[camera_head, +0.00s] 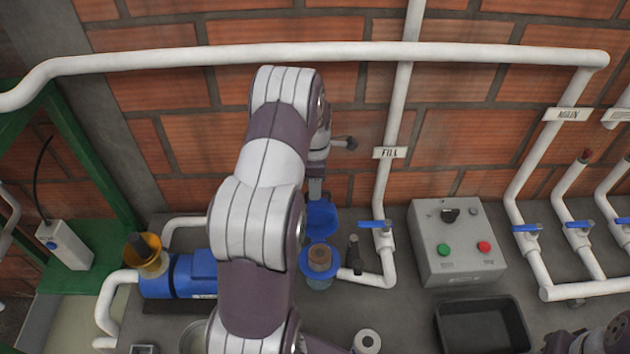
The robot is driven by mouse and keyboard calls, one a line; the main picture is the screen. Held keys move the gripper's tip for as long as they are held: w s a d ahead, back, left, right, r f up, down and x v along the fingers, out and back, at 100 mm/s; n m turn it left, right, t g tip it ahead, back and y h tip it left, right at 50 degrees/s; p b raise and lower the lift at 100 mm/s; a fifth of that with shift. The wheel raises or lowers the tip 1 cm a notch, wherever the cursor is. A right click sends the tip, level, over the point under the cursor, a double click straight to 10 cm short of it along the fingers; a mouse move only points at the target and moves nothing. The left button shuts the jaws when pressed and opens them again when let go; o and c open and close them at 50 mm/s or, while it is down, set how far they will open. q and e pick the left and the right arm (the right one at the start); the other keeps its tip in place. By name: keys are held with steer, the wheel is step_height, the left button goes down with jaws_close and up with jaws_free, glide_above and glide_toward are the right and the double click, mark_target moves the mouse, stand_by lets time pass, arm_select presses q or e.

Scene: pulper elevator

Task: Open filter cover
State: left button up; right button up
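The blue filter cover (321,219) stands tilted up behind the filter housing (320,279), away from its mouth. The housing has a blue rim, and a brown round cartridge (320,257) shows in its open top. My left arm reaches over from the lower middle. My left gripper (316,188) points down just behind the top of the raised cover, at or very near it. Its fingers look narrow from here, and I cannot see whether they are apart or touch the cover. A dark part at the bottom right edge seems to be my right arm; its fingers do not show clearly.
A white pipe labelled FILL with a blue valve handle (375,224) stands just right of the filter. A grey control box (456,243) and a black tray (483,325) are farther right.

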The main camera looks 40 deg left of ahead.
arm_select(q)
steer(key=shift+d, duration=0.1)
jaws_close()
stand_by(1.3)
